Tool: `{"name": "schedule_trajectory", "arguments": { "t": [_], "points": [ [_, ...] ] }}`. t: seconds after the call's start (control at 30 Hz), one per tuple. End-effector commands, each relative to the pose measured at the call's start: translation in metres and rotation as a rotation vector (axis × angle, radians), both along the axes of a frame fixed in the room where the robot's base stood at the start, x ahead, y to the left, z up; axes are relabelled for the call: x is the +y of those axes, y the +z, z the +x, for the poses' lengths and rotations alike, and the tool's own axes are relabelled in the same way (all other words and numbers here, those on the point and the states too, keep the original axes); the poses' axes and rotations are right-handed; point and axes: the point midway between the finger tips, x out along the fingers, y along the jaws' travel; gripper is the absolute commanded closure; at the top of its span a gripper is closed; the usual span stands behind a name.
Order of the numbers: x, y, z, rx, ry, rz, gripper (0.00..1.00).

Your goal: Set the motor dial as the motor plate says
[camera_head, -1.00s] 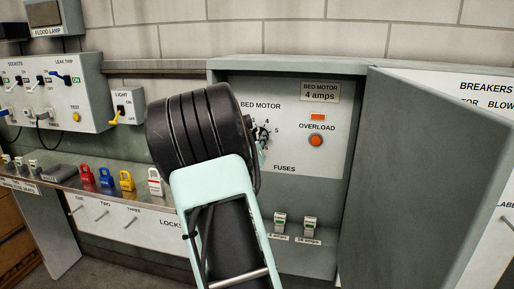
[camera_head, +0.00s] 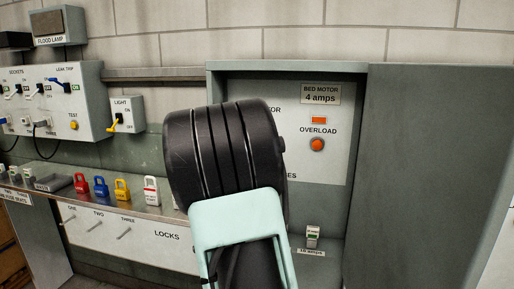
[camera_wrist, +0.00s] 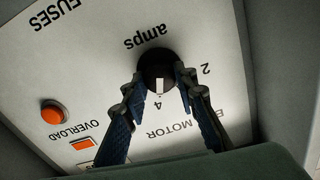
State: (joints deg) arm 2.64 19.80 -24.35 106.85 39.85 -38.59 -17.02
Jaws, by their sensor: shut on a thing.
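The bed motor plate (camera_head: 320,94) reads "BED MOTOR 4 amps" in the head view. The black motor dial (camera_wrist: 155,62) is on the white panel, seen upside down in the wrist view. My gripper (camera_wrist: 160,80) is shut on the dial, with one blue-grey finger on each side. The dial's white mark points down in that view, towards the numeral 4. A 2 shows to the right; other numerals are hidden or unclear. In the head view my arm hides the dial and the fingers.
An orange overload button (camera_head: 317,144) sits right of the dial, below an orange rectangle (camera_head: 319,120). The open grey cabinet door (camera_head: 425,170) stands at the right. A fuse (camera_head: 312,236) stands on the cabinet's lower ledge. Coloured padlocks (camera_head: 122,188) line the shelf at left.

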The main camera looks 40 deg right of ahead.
Motion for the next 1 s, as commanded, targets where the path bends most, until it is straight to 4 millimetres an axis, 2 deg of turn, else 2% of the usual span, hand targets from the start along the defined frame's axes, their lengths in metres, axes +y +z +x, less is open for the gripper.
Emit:
{"name": "schedule_trajectory", "arguments": {
  "t": [0.33, 0.37, 0.5, 0.83, 1.0],
  "points": [
    [0.0, 0.0, 0.0, -0.002, 0.0, 0.003, 0.98],
    [0.0, 0.0, 0.0, -0.002, 0.0, 0.003, 0.73],
    [0.0, 0.0, 0.0, -0.002, 0.0, 0.003, 0.57],
    [0.002, 0.0, -0.001, -0.002, 0.0, 0.003, 0.56],
    [0.016, 0.001, -0.012, -0.003, 0.002, 0.004, 0.56]
  ]
}}
